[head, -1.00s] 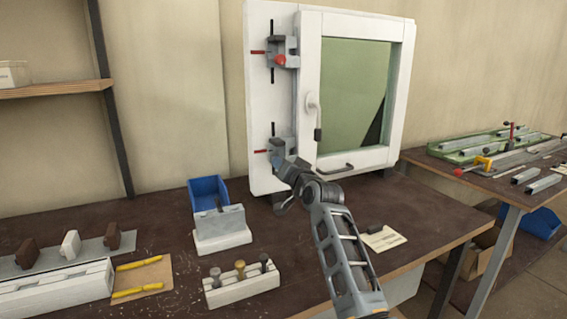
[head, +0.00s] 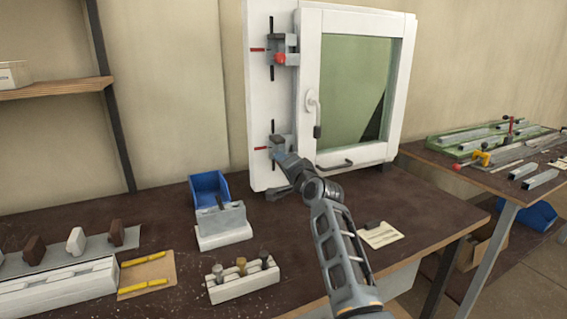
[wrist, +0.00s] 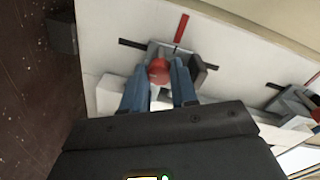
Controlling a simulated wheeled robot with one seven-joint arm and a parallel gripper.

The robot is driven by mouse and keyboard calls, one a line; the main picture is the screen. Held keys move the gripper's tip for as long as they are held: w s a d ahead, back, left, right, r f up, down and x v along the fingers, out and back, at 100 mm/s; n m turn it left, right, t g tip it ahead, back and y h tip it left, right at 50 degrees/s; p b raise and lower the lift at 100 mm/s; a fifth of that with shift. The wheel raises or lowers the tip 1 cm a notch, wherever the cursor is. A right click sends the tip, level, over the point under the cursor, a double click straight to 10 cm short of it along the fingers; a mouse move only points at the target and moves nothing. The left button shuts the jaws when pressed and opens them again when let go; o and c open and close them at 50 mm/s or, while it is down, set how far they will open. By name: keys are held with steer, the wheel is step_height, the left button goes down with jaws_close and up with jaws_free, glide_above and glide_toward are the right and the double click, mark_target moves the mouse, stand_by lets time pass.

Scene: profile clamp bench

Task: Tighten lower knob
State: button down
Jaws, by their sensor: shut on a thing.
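The lower knob (wrist: 158,70) is a red ball on the lower grey clamp (wrist: 198,70), seen in the wrist view between two blue fingers. My gripper (wrist: 159,77) is shut on this knob, one finger on each side. In the head view my gripper (head: 282,156) reaches the lower clamp (head: 275,143) on the white panel, and hides the lower knob there. The upper clamp (head: 291,46) with its red upper knob (head: 280,58) stands clear above. The upper clamp also shows at the right edge of the wrist view (wrist: 293,103).
A white-framed window (head: 355,95) with a handle stands right of the clamps. A blue bin (head: 209,187), a grey-white block (head: 222,225) and a holder with several knobbed tools (head: 242,284) stand on the dark bench. A paper card (head: 382,235) lies right of my arm.

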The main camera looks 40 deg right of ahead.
stand_by(0.3)
steer(key=c, duration=0.9)
jaws_free()
steer(key=shift+o, duration=0.2)
steer(key=v, duration=0.7)
steer(key=shift+s, duration=0.4)
